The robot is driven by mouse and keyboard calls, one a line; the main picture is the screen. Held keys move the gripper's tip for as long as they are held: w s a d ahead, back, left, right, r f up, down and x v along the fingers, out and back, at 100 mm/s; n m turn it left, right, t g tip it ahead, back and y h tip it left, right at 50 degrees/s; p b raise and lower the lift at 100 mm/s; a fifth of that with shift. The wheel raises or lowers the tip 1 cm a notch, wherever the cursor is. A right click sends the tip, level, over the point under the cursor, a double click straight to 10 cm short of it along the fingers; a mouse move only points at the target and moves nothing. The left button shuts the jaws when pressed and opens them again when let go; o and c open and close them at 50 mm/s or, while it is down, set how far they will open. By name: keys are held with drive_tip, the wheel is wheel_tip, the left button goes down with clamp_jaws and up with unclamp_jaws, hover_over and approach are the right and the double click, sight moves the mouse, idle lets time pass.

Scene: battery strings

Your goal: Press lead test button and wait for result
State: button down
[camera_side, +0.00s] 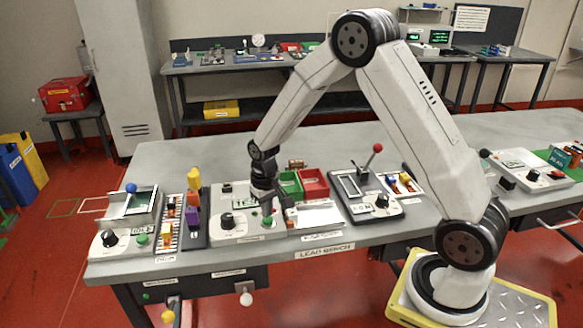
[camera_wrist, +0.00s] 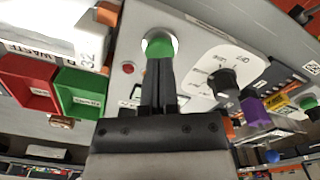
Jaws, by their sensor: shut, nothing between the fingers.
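The lead tester (camera_side: 235,226) is a light grey panel on the bench with a black dial (camera_wrist: 228,80) and a small red lamp (camera_wrist: 127,68). Its green button (camera_wrist: 158,45) sits in a pale ring in the wrist view; in the side view the green button (camera_side: 267,221) shows just below my fingertips. My gripper (camera_side: 268,208) is shut and empty, pointing down at the button. In the wrist view my gripper's fingertips (camera_wrist: 158,62) overlap the button's edge and hide part of it. I cannot tell whether they touch it. A small display is partly hidden beside the fingers.
A green bin (camera_side: 289,184) and a red bin (camera_side: 314,184) stand close to my gripper. Coloured pieces stand in a rack (camera_side: 194,222) to the left. Another tester with a red-knobbed lever (camera_side: 374,150) stands to the right. The front bench edge is clear.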

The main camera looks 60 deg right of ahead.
sight(268, 220)
drive_tip(key=shift+r, duration=2.2)
drive_tip(key=shift+s+a, duration=0.1)
drive_tip(key=shift+s+a+r, duration=0.15)
drive_tip(key=shift+s+r, duration=0.05)
drive_tip(key=s+a+r+n+t, duration=0.1)
drive_tip(key=s+a, duration=0.2)
drive_tip(key=s, duration=0.4)
drive_tip(key=s+a+r+n+t, duration=0.1)
drive_tip(key=s+a+n, duration=0.1)
drive_tip(key=s, duration=0.5)
drive_tip(key=shift+s+a+r+t, duration=0.3)
drive_tip(key=shift+a, duration=0.4)
